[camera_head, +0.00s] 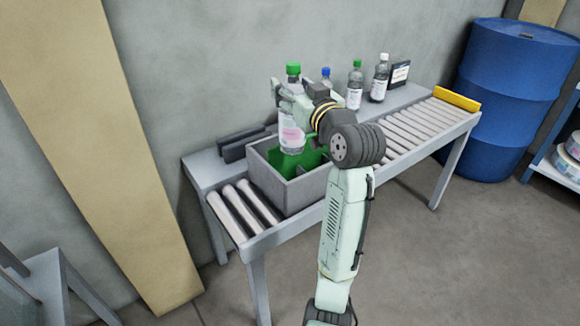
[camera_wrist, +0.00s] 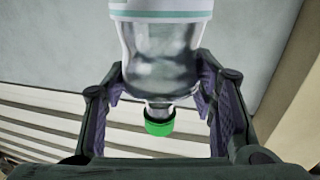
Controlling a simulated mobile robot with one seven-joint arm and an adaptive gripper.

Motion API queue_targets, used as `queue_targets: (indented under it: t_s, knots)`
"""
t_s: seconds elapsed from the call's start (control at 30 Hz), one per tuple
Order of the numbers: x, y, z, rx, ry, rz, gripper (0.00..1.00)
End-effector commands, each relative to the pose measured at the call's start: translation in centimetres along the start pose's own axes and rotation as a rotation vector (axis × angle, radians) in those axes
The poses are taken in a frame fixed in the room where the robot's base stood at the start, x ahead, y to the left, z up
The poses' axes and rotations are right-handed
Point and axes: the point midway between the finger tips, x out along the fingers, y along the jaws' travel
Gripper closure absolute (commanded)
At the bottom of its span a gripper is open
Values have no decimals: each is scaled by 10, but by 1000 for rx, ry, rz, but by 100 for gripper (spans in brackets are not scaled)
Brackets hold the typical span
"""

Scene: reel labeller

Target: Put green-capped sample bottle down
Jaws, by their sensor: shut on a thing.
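The green-capped sample bottle (camera_head: 291,137) is clear with a pale label and hangs upright above the grey crate (camera_head: 290,194). My gripper (camera_head: 287,91) is shut on its upper part, below the cap. In the wrist view, my gripper's pads (camera_wrist: 165,92) flank the bottle's shoulder (camera_wrist: 160,68), and its green cap (camera_wrist: 160,127) points down the picture. The crate has a green inside with dividers; the bottle's base hides part of it. I cannot tell whether the base is inside the crate's opening.
The crate stands on a roller conveyor (camera_head: 420,128). On the ledge behind stand a blue-capped bottle (camera_head: 326,73), another green-capped bottle (camera_head: 355,88), a white-capped bottle (camera_head: 379,80) and a small display (camera_head: 399,73). A yellow stop (camera_head: 457,98) closes the conveyor's far end. The rollers right of my arm are clear.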

Motion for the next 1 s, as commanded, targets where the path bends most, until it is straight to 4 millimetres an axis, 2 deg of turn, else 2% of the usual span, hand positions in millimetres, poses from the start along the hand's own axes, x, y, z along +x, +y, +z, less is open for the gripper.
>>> queue_targets:
  t_s: [0.03,0.2,0.4,0.7,0.9,1.0]
  knots:
    - [0,0,15,4,-3,0,100]
    - [0,0,59,4,-3,0,100]
    - [0,0,102,2,0,0,100]
    - [0,0,125,-1,3,0,100]
    - [0,0,153,2,0,0,100]
    - [0,0,158,-1,4,0,100]
